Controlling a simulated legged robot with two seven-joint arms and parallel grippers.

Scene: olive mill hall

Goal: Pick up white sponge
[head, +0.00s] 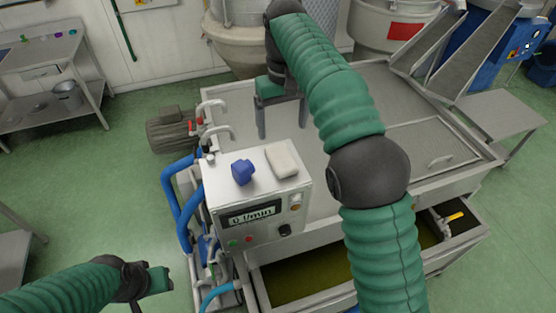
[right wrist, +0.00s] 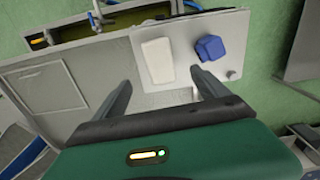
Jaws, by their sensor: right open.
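The white sponge (head: 282,160) lies on top of the white control box (head: 222,198), to the right of a blue object (head: 243,172). It also shows in the right wrist view (right wrist: 158,62), just beyond and between the fingertips as seen there. My right gripper (head: 282,131) is open and empty, pointing down behind the sponge and apart from it. Its two fingers show in the right wrist view (right wrist: 161,77). My left gripper (head: 170,279) is low at the left, far from the sponge; I cannot tell its opening.
The blue object (right wrist: 209,48) stands close beside the sponge. A large steel machine (head: 375,100) fills the space behind and to the right. An open vat of green-yellow liquid (head: 305,283) lies in front. Blue pipes (head: 170,190) run left of the box.

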